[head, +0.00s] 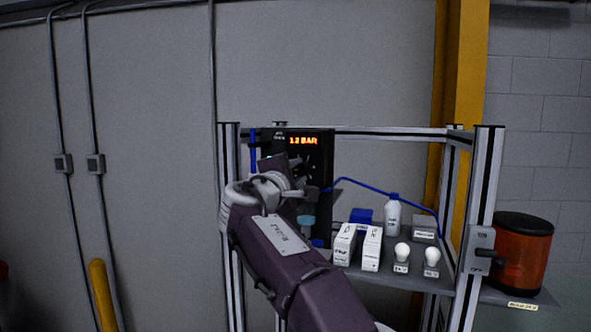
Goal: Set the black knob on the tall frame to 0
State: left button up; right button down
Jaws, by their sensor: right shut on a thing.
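The black panel (322,150) is mounted at the upper left of the tall metal frame (484,190). Its orange display (303,141) appears to read 1.2 BAR, though the decimal point is hard to make out. My right gripper (306,174) is up against the panel's face, below the display, and shut on the black knob. The gripper hides the knob and most of its dial; a few pale marks show beside the fingers. I cannot read where the knob points. My left gripper is out of view.
The frame's shelf holds white boxes (372,248), two white bulbs (402,252) and a white bottle (392,215). A blue hose (375,188) runs above them from the panel. A switch box (478,248) and an orange drum (524,255) are at right.

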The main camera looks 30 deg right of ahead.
jog(key=n, duration=0.2)
jog(key=n+p, duration=0.1)
jog(key=shift+s+d+r+n, duration=0.1)
jog(key=shift+r+n, duration=0.2)
jog(key=shift+n, duration=0.1)
jog(key=n+p, duration=0.2)
jog(key=n, duration=0.2)
jog(key=shift+r, duration=0.15)
jog(key=shift+n, duration=0.3)
jog(key=c, duration=1.1)
grip_release()
jog(key=shift+d+f, duration=0.25)
jog(key=shift+f, duration=0.05)
jog(key=shift+a+f+y, duration=0.1)
jog(key=shift+a+y, duration=0.05)
jog(key=shift+y, duration=0.25)
jog(key=b+v, duration=0.3)
jog(key=v, duration=0.5)
jog(key=shift+s+a, duration=0.25)
jog(key=shift+a, duration=0.05)
